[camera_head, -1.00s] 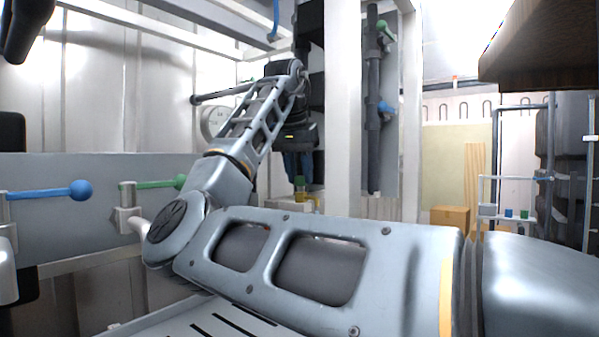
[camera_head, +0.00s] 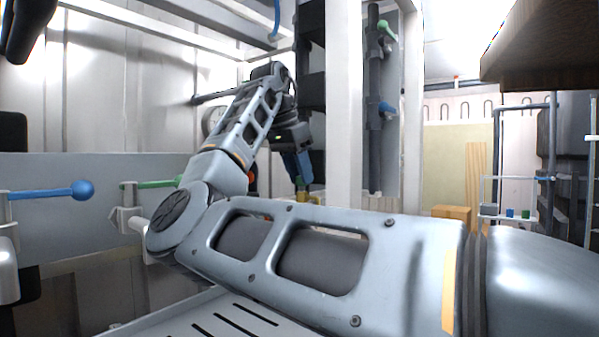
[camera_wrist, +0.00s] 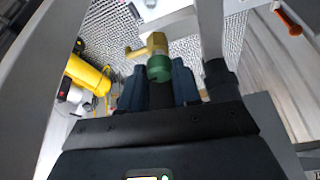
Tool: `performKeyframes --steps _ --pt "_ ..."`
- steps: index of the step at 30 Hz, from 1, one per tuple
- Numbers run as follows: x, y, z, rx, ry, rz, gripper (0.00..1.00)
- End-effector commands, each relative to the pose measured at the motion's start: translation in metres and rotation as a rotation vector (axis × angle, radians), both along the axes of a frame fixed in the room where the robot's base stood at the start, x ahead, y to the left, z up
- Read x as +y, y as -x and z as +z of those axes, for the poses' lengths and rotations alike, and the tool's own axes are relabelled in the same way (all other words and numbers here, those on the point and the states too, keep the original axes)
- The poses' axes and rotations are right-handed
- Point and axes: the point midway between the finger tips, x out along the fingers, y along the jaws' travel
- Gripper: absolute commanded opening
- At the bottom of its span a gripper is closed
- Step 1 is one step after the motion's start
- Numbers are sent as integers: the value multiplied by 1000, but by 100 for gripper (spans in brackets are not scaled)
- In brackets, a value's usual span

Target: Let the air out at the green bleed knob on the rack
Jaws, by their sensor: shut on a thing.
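The green bleed knob (camera_wrist: 160,68) sits on a brass fitting (camera_wrist: 153,44) with a small side spout, in the middle of the wrist view. My gripper (camera_wrist: 158,78) is shut on the knob, with one blue finger on each side of it. In the head view my gripper (camera_head: 304,182) points down, tilted, at the brass fitting (camera_head: 309,197) beyond my forearm. The knob is mostly hidden by the fingers there.
Blue (camera_head: 82,190) and green (camera_head: 160,184) lever handles stand at the left. A white upright post (camera_head: 343,110) rises just right of my gripper. A yellow body (camera_wrist: 88,75) lies left of the knob in the wrist view, and an orange-red handle (camera_wrist: 288,20) at upper right.

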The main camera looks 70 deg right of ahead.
Motion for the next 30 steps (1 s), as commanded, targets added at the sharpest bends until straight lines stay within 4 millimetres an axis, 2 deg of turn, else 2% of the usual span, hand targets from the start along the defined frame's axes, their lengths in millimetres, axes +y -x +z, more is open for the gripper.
performKeyframes --steps 4,5,12,25,30 --pt "0 0 0 0 0 1 1" --pt "0 0 0 0 1 1 34" --pt "0 0 0 0 1 2 57" --pt "0 0 0 0 1 8 57" --pt "0 1 0 -1 1 73 57"
